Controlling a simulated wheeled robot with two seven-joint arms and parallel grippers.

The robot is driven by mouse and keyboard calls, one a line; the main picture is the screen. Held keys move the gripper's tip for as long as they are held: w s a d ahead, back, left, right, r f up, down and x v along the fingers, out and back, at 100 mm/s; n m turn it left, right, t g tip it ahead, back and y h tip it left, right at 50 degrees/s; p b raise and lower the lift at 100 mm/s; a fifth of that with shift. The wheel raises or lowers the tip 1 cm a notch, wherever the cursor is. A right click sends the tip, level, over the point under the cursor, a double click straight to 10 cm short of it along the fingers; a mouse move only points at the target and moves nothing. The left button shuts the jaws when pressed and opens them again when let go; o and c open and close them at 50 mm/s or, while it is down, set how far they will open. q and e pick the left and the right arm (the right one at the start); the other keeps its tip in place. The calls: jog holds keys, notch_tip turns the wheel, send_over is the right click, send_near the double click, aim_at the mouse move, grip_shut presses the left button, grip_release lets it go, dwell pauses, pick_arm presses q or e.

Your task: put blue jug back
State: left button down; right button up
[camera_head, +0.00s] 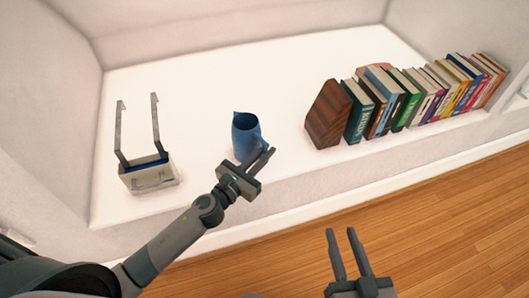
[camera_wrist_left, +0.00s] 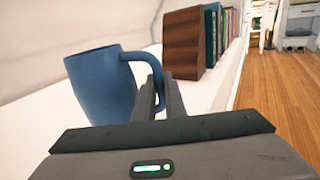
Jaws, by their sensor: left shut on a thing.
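The blue jug (camera_head: 243,135) is upright at the white ledge (camera_head: 205,108); I cannot tell for sure whether its base touches the surface. In the left wrist view the blue jug (camera_wrist_left: 100,85) is large at the left, its handle facing right. My left gripper (camera_head: 266,155) is at the jug's handle side. Its fingers (camera_wrist_left: 158,98) are shut on the handle and hide part of it. My right gripper (camera_head: 343,236) is away from the jug, in front of the ledge over the wooden floor, with its fingers apart and nothing between them.
A row of books (camera_head: 425,95) with a brown wooden bookend (camera_head: 328,115) stands right of the jug. A small pale box with a blue inside (camera_head: 150,177) and two tall grey uprights stands at the left. The ledge between box and jug is clear.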

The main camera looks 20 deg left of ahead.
pick_arm(q)
jog(key=c, duration=1.8)
grip_release()
pick_arm(e)
jog(key=shift+r, duration=0.1)
pick_arm(q)
jog(key=shift+r, duration=0.15)
